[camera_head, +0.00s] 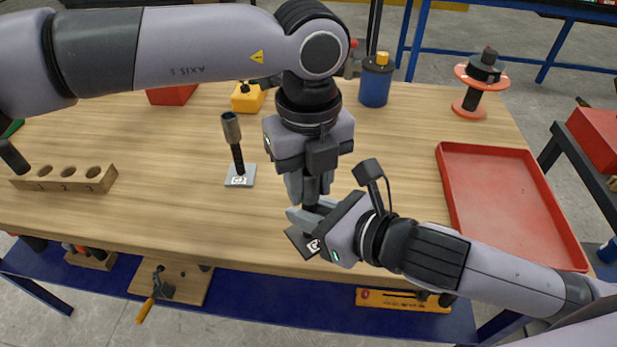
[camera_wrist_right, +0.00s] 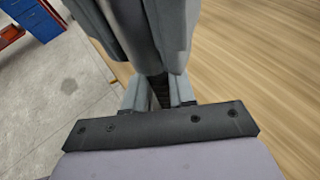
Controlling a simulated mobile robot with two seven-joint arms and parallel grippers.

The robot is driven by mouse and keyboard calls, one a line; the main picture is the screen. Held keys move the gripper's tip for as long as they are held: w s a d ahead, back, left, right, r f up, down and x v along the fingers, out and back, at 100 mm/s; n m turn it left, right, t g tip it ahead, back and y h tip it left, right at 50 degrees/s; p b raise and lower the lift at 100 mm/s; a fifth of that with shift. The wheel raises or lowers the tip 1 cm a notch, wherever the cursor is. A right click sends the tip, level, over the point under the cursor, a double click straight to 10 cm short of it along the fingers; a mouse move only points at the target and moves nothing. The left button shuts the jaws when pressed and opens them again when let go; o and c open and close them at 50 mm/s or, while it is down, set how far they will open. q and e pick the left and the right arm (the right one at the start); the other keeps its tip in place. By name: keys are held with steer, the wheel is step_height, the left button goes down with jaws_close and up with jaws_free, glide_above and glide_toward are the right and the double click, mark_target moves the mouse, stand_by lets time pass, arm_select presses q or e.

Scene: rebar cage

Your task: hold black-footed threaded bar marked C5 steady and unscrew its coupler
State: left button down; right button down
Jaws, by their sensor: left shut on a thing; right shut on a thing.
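The black-footed threaded bar stands near the table's front edge. Its dark foot (camera_head: 300,241) carries a white mark that I cannot read. My left gripper (camera_head: 310,192) points down over the bar's top and is shut there; the coupler is hidden by its fingers. My right gripper (camera_head: 310,213) comes in from the right, just below, and is shut on the bar. In the right wrist view, the dark thread (camera_wrist_right: 161,90) shows between the right fingers, with the left gripper's grey fingers (camera_wrist_right: 150,35) close above.
Another threaded bar with a coupler (camera_head: 232,127) stands on a light-grey foot (camera_head: 241,181) to the left. A wooden block with numbered holes (camera_head: 66,181) lies far left. An empty red tray (camera_head: 510,200) is at right. A blue container (camera_head: 375,85) stands behind.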

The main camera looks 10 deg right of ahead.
arm_select(q)
steer(key=n, duration=0.5)
steer(key=shift+w, duration=0.1)
steer(key=n, duration=0.7)
steer(key=shift+r+n, duration=0.1)
steer(key=shift+n, duration=2.1)
steer(key=c, duration=0.8)
jaws_free()
